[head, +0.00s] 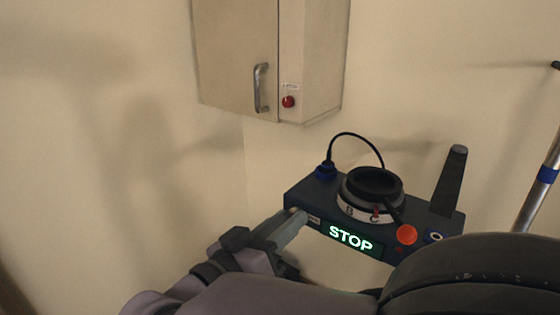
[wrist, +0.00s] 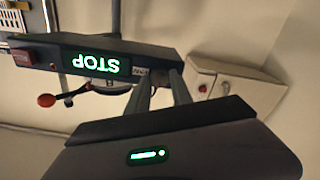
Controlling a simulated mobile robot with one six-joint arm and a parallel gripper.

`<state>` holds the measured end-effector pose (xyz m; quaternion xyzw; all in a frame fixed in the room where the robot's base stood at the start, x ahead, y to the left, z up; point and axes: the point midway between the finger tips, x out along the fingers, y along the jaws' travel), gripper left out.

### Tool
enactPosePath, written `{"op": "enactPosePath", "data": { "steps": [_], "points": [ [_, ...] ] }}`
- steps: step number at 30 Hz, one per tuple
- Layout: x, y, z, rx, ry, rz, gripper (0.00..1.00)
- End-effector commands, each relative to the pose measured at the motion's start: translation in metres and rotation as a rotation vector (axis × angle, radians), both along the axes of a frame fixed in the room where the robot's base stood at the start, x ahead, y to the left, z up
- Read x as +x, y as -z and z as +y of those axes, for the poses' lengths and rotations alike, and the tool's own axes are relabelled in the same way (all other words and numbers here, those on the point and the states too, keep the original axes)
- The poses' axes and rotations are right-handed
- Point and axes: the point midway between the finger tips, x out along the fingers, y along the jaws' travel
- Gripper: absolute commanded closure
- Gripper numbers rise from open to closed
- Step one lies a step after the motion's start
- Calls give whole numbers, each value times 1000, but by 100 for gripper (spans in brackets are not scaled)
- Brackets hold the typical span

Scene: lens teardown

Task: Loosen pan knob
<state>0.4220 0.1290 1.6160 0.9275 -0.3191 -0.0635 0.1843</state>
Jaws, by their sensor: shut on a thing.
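A dark blue camera head unit (head: 295,192) with a lit green STOP display (head: 351,238) is at the lower middle of the head view. It appears upside down in the wrist view (wrist: 150,50). My gripper (head: 298,216) reaches its left front corner, beside a small white label (head: 314,219). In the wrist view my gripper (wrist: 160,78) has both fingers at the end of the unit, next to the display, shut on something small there. The pan knob is mostly hidden by the fingers, and its turn cannot be seen.
On the unit are a round lettered ring (head: 372,195), a lever with an orange-red ball (head: 406,235), a cabled blue plug (head: 325,170) and a black upright handle (head: 450,180). A beige cabinet (head: 235,55) with a red button (head: 288,101) hangs behind. A metal pole (head: 538,190) stands right.

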Motion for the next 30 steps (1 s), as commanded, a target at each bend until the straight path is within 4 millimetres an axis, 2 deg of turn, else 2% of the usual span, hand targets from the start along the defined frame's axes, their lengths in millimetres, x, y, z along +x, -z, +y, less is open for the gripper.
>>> {"op": "enactPosePath", "data": {
  "steps": [30],
  "points": [
    [1,-2,2,-745,-1,579,100]
  ]
}}
